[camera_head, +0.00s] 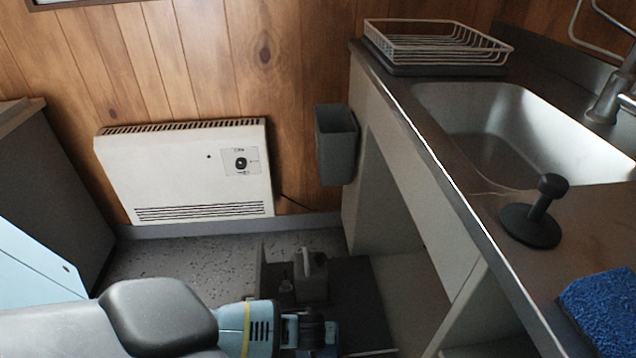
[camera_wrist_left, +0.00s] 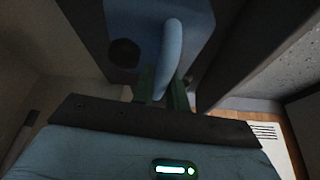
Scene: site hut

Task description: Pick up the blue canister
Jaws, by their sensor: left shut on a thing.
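The blue canister (camera_wrist_left: 132,22) shows in the left wrist view, with a dark round cap and a curved light-blue handle. My left gripper (camera_wrist_left: 162,92) is shut on this handle, one finger on each side. In the head view my left gripper (camera_head: 318,332) is low in the picture, down between the counter and the heater, and my own arm and gripper hide most or all of the canister there. Whether the canister touches the surface under it cannot be told. My right gripper is in neither view.
A grey object with a handle (camera_head: 312,272) stands just beyond the gripper. The counter (camera_head: 470,222) with its sink (camera_head: 500,130) rises to the right, with a grey bin (camera_head: 336,145) at its end. A white heater (camera_head: 190,172) is on the wall. Speckled floor is clear at left.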

